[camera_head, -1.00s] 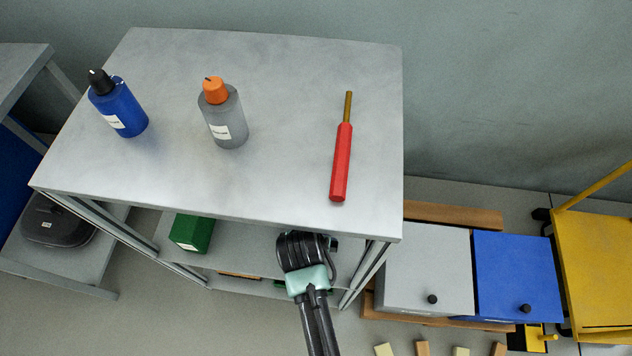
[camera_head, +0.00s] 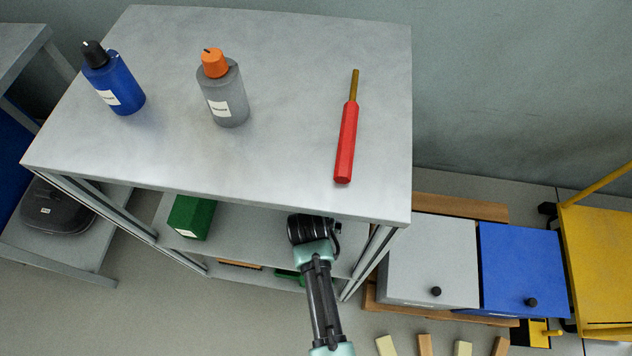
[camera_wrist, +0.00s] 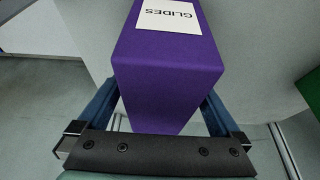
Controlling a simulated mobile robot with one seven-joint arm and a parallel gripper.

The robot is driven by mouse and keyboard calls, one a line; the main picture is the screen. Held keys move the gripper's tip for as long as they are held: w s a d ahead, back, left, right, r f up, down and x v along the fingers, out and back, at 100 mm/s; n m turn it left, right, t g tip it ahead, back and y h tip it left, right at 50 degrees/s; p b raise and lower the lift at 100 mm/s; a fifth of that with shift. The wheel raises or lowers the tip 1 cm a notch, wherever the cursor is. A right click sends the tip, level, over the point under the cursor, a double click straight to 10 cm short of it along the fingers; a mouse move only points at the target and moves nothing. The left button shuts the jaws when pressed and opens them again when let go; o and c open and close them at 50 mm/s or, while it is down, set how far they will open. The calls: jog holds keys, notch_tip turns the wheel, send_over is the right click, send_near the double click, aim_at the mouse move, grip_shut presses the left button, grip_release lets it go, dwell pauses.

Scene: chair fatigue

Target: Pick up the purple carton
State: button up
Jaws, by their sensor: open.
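The purple carton (camera_wrist: 168,62) fills the middle of the wrist view, with a white label reading GLIDES. My gripper (camera_wrist: 163,98) is open, with one blue finger on each side of the carton's near end. I cannot tell whether the fingers touch it. In the head view my gripper (camera_head: 312,230) is at the shelf below the grey tabletop. The carton is hidden there by the tabletop and my arm.
A green carton (camera_head: 192,217) lies on the same shelf (camera_head: 250,240), left of my gripper. The tabletop (camera_head: 270,150) overhangs it, carrying a blue bottle (camera_head: 113,85), a grey bottle (camera_head: 223,95) and a red-handled tool (camera_head: 346,142). Grey (camera_head: 430,260) and blue (camera_head: 522,268) boxes stand right.

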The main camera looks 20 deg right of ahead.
jog(key=shift+f, duration=0.25)
dwell(0.3)
jog(key=c, duration=1.6)
jog(key=shift+r, duration=0.1)
